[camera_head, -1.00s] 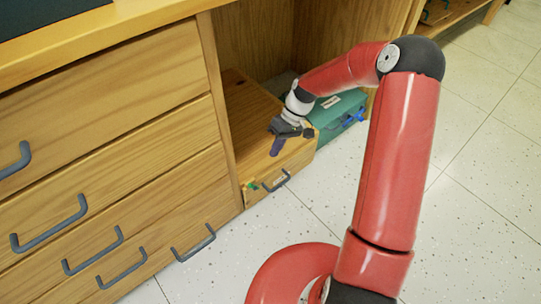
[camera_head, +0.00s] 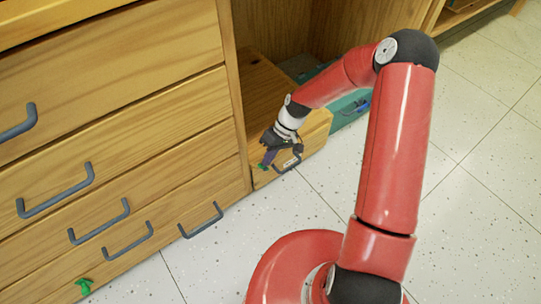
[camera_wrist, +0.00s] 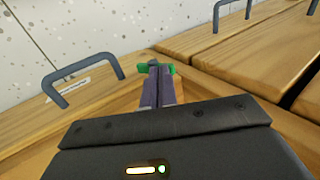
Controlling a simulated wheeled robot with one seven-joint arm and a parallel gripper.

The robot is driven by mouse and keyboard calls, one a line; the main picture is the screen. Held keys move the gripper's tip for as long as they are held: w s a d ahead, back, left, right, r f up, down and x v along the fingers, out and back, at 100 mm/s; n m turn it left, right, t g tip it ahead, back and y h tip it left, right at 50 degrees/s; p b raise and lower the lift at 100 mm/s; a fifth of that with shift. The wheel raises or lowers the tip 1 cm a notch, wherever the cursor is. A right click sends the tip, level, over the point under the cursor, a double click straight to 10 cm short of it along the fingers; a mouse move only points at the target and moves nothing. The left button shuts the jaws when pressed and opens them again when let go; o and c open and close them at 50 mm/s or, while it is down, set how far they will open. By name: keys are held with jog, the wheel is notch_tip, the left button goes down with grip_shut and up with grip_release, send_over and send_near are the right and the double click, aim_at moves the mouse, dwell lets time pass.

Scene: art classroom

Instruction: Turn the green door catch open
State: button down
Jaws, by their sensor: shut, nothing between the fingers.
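A green door catch (camera_head: 263,167) sits on the front of the low wooden box (camera_head: 308,136), near its left edge. My gripper (camera_head: 267,159) is shut and empty, pointing down at the catch from just above. In the wrist view, the two purple-grey fingers lie side by side, and their tips (camera_wrist: 156,76) are right at the green catch (camera_wrist: 170,69). The fingers hide part of the catch, with green showing on both sides of the tips. I cannot tell whether they touch it.
The box's grey handle (camera_head: 289,165) is right of the catch; it also shows in the wrist view (camera_wrist: 84,72). A drawer cabinet (camera_head: 120,120) stands at left, with another green catch (camera_head: 84,286) low on it. A teal box (camera_head: 345,109) is behind. Floor in front is free.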

aim_at(259, 164)
jog(key=shift+s+a+r+t+h, duration=0.15)
jog(key=shift+a+t+h, duration=0.1)
jog(key=shift+h, duration=0.2)
jog(key=shift+s+a+t+h, duration=0.1)
jog(key=shift+t+h, duration=0.15)
jog(key=shift+h, duration=0.2)
jog(key=shift+s+a+t+h, duration=0.15)
jog(key=shift+a+t+h, duration=0.1)
jog(key=shift+t+h, duration=0.2)
jog(key=shift+s+a, duration=0.35)
jog(key=shift+a, duration=0.1)
jog(key=shift+s+a+f, duration=0.2)
jog(key=shift+s+a, duration=0.1)
jog(key=shift+a, duration=0.2)
jog(key=shift+s+a, duration=0.1)
jog(key=shift+f, duration=0.1)
jog(key=shift+w+d+f, duration=0.25)
jog(key=shift+w+d, duration=0.2)
jog(key=shift+d, duration=0.15)
dwell(0.3)
